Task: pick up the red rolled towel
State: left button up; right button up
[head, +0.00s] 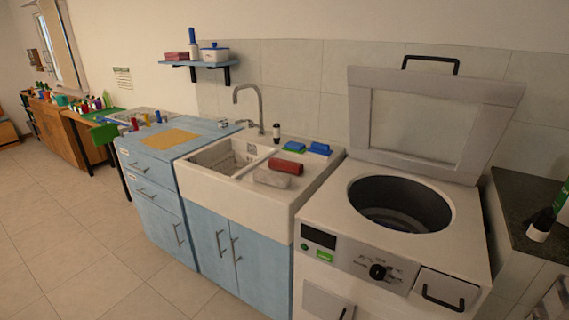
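The red rolled towel (286,166) lies on the white counter to the right of the sink basin. A beige rolled towel (271,178) lies just in front of it, close beside it. Neither of my grippers shows in the head view, so no gripper is seen near the towel.
The sink (226,157) with a tall faucet (248,105) is left of the towels. Blue items (319,148) lie behind them. An open top-loading washer (398,205) with its lid (429,122) raised stands at right. The tiled floor (80,250) in front is clear.

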aim_at(290, 167)
jog(key=u, duration=1.05)
jog(key=i, duration=2)
jog(key=z, duration=2.25)
